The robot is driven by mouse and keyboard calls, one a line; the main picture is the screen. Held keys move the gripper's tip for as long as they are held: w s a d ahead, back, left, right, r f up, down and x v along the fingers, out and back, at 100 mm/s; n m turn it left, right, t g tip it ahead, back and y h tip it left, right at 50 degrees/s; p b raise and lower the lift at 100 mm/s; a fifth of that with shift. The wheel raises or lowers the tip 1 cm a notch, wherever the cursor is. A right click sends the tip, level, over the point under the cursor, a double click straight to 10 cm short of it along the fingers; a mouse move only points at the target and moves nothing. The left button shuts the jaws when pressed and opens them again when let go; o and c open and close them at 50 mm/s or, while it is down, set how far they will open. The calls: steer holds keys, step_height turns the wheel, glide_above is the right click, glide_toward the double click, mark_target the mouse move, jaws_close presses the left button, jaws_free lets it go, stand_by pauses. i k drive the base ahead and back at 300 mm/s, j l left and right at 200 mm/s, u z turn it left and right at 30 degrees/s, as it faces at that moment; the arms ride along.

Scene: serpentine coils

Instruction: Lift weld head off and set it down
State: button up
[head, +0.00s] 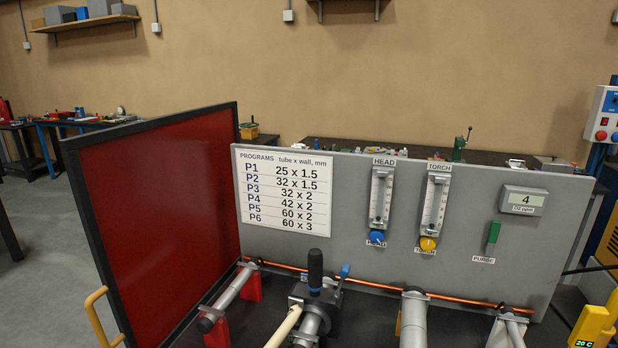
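The weld head (325,302) is in the lower middle of the head view. It is a dark grey body with a black upright grip (315,268) and a small blue lever (345,270) on its right. It sits at a grey metal tube (308,328) near the back of the dark bench. A cream hose or rod (283,327) runs from it toward the bottom edge. Whether its clamp is open or shut cannot be told. Its lower part is cut off or hidden. My gripper is not in view.
A grey panel (470,240) with flow meters stands behind; a red screen (165,220) closes the left. Other tubes lie left (228,300) and right (413,320). A copper pipe (380,286) runs along the back. A yellow device (590,325) stands far right.

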mark_target(312, 296)
steer(key=i+j+u, duration=0.25)
steer(key=j, duration=0.35)
steer(key=i+j+u, duration=0.2)
steer(key=i+j, duration=0.3)
